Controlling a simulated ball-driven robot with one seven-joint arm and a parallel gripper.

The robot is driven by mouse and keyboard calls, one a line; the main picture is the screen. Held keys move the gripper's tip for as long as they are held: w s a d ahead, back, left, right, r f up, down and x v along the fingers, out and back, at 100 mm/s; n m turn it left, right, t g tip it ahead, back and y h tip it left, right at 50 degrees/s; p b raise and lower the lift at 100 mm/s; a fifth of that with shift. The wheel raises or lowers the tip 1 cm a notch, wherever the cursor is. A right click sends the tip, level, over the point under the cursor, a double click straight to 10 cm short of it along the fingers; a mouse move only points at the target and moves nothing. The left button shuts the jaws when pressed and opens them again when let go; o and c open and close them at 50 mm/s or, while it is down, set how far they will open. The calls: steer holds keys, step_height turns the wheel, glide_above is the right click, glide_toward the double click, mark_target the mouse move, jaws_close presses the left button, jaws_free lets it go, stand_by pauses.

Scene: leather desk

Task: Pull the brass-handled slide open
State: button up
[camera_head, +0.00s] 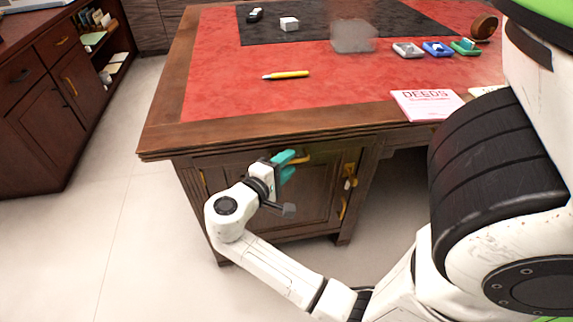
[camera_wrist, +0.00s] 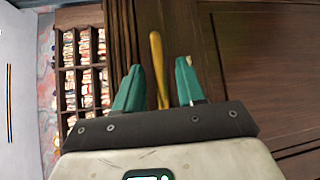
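The brass handle (camera_head: 300,159) is on the front of the wooden desk, just under the top's edge; my fingers partly cover it in the head view. In the wrist view the handle (camera_wrist: 158,60) is a yellow bar lying between my two teal fingertips, with a gap on each side. My gripper (camera_head: 287,166) is open at the handle; it also shows in the wrist view (camera_wrist: 159,82). The slide's outline is hard to make out against the dark desk front (camera_head: 235,162), and I see no part of it standing out.
A cupboard door with brass fittings (camera_head: 349,178) is below and right of my gripper. Pale floor (camera_head: 130,240) is clear left of the desk. Another cabinet (camera_head: 45,110) stands far left.

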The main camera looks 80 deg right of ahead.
steer(key=shift+s+d, duration=0.1)
steer(key=shift+d, duration=0.1)
jaws_close()
stand_by(0.3)
